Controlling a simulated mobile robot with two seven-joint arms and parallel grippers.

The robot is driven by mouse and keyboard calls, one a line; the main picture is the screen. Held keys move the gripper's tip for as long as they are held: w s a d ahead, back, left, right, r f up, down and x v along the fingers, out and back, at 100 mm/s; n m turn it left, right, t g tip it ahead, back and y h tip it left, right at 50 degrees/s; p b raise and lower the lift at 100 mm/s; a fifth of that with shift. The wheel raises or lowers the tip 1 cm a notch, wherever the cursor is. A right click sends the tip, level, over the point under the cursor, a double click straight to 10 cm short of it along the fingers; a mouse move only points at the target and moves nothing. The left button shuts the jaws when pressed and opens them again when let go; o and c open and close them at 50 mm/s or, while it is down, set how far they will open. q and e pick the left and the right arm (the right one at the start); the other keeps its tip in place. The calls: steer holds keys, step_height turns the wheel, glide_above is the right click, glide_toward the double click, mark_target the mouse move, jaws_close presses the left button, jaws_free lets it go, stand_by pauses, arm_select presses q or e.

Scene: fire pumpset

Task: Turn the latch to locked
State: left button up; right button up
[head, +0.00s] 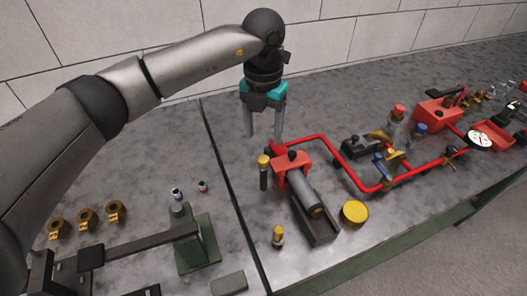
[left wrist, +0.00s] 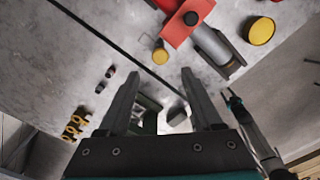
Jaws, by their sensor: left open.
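My left gripper (head: 264,125) hangs fingers down over the back of the bench, open and empty, above and behind a red pump block (head: 292,168) with a grey cylinder. It also shows in the left wrist view (left wrist: 160,85) with nothing between its fingers. No part is plainly marked as the latch. A black handle (head: 362,146) lies beside the red pipe, and another dark lever (head: 452,98) tops a red box (head: 437,113); I cannot tell whether either is the latch. A dark part with teal at the right of the left wrist view may be my right gripper; its jaws are unclear.
A red pipe (head: 376,188) loops over the bench. Several brass fittings (head: 87,216) and a green stand (head: 197,245) are at left. The back left bench is clear.

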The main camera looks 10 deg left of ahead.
mark_target(264, 159)
arm_select(q)
step_height(264, 159, down, 6)
steer(key=shift+f, duration=0.85)
arm_select(e)
steer(key=shift+w, duration=0.9)
arm_select(q)
steer(key=shift+c, duration=0.4)
jaws_close()
arm_select(e)
steer(key=shift+s+d, duration=0.1)
steer(key=shift+s, duration=0.1)
